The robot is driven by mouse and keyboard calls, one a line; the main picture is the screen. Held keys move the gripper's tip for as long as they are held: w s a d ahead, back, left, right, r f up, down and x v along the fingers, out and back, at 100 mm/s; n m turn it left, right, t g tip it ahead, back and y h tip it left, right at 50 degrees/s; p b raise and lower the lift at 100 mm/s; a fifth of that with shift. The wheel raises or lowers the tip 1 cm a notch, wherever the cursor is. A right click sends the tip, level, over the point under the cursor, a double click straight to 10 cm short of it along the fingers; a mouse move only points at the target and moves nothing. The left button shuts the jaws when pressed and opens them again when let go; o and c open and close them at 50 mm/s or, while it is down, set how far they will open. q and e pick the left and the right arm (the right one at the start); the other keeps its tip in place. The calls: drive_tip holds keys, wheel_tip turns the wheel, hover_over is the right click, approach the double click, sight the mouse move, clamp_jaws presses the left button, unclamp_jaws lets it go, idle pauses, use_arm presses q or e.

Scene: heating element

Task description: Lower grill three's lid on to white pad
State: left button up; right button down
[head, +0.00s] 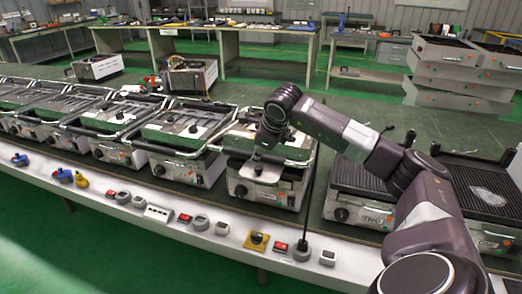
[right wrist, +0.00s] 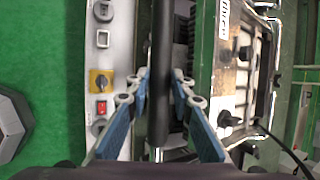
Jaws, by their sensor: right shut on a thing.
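Grill three (head: 285,194) stands near the middle of the row, with its written label on the front panel. Its lid (head: 296,150) lies nearly flat above the body; whether a gap remains is hidden by my arm. My right gripper (head: 262,172) is at the front of the lid. In the right wrist view the fingers of my right gripper (right wrist: 160,90) stand on both sides of a dark handle bar (right wrist: 161,45) and are shut on it. I cannot make out a white pad under the lid; the inside is hidden. My left gripper is not in view.
Grill two (head: 365,187) stands open to the right with a ribbed plate. Another open grill (head: 490,190) has a pale patch on it. More grills with lids down line up to the left. Switches, including a yellow one (head: 256,241), sit on the white front ledge (head: 175,222).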

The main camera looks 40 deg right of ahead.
drive_tip(key=shift+s+a+f, duration=0.1)
drive_tip(key=shift+a+f, duration=0.25)
drive_tip(key=shift+f, duration=0.1)
drive_tip(key=c, duration=2.2)
unclamp_jaws()
drive_tip(key=o, duration=0.5)
drive_tip(key=shift+r, duration=0.15)
drive_tip(key=v, duration=1.2)
drive_tip(key=shift+r, duration=0.15)
